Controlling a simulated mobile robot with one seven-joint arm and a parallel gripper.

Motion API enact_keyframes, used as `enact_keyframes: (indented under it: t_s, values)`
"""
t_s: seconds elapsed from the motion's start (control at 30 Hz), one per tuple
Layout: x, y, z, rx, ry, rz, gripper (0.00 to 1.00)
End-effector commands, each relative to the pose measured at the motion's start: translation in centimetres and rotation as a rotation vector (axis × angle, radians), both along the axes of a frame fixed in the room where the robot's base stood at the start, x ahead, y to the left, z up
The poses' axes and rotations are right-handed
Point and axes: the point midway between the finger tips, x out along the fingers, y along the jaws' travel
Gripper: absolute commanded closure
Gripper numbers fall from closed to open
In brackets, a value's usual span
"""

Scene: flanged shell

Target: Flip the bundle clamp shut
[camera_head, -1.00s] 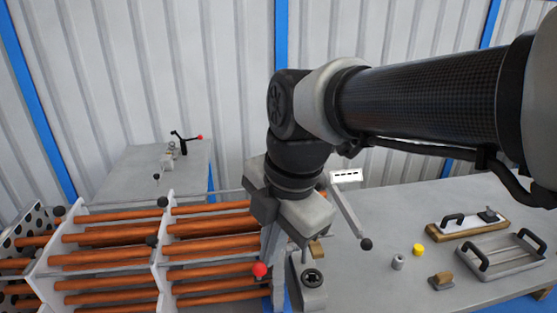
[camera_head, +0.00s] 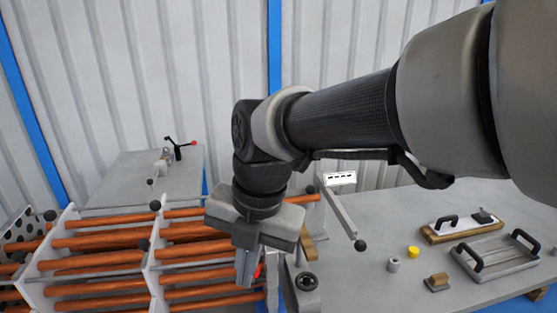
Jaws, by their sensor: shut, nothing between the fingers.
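The tube bundle (camera_head: 100,259) of orange tubes in white plates lies at the lower left. A red ball knob (camera_head: 258,271) shows at its right end, mostly hidden behind my fingers; it may be the bundle clamp's handle. I cannot see the clamp's body or whether it stands open. My gripper (camera_head: 246,278) points down in front of the bundle's right end, with its fingers shut and empty. The fingertips overlap the knob in the picture; I cannot tell whether they touch it.
A grey bar with a black knob (camera_head: 360,245) slants up at the bundle's right. The right bench (camera_head: 390,215) holds a yellow cap (camera_head: 413,252), a grey cylinder (camera_head: 393,264) and a handled tray (camera_head: 498,257).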

Motion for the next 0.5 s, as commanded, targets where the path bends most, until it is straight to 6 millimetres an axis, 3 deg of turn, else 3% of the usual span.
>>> enact_keyframes:
  t_s: [0.37,0.5]
  values:
    - [0.2,1.3,-8.0,-0.003,0.004,0.001,1.0]
    - [2.4,0.7,-6.8,0.001,-0.002,-0.002,1.0]
